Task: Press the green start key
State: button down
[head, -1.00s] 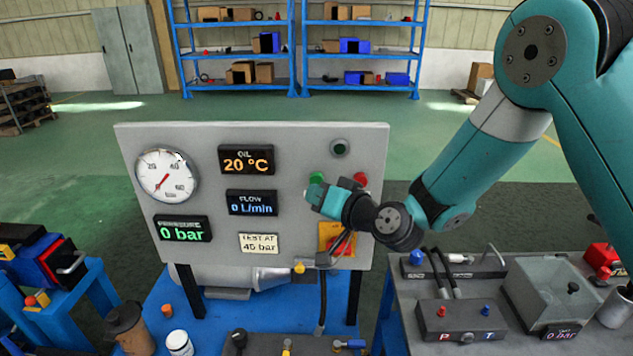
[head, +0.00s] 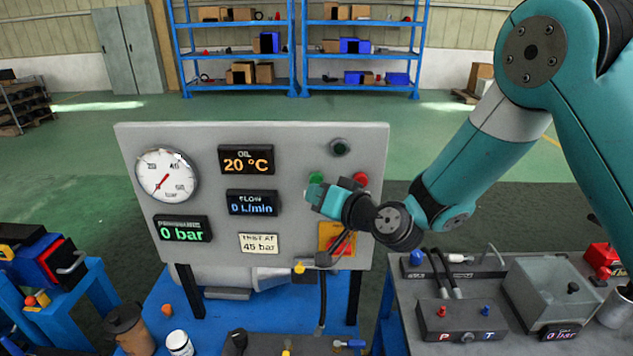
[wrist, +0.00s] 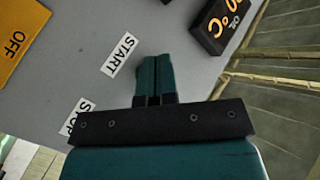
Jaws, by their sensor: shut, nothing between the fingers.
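The green start key (head: 316,178) is on the upper right of the grey panel (head: 215,265) in the head view, partly covered by my gripper (head: 314,193). The fingertips are at the key's lower edge in that view; I cannot tell whether they touch it. My gripper is shut and empty, and its closed fingers (wrist: 153,66) point at the panel in the wrist view. The START label (wrist: 118,54) is just left of them. The key itself does not show there and seems hidden behind the fingers.
The red key (head: 360,180) is right of my gripper, and a dark round lamp (head: 340,147) is above. A yellow plate (head: 326,236) sits below, partly behind my wrist. The panel displays read 20 °C, 0 L/min and 0 bar. A bench (head: 400,318) stands at right.

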jog(key=shift+w, duration=0.15)
jog(key=shift+w, duration=0.3)
jog(key=shift+w, duration=0.5)
dwell(0.6)
jog(key=shift+s, duration=0.15)
jog(key=shift+s+b, duration=0.6)
jog(key=shift+s, duration=0.2)
jog(key=s+b, duration=0.2)
jog(key=s, duration=0.3)
jog(key=shift+a, duration=0.1)
dwell(0.6)
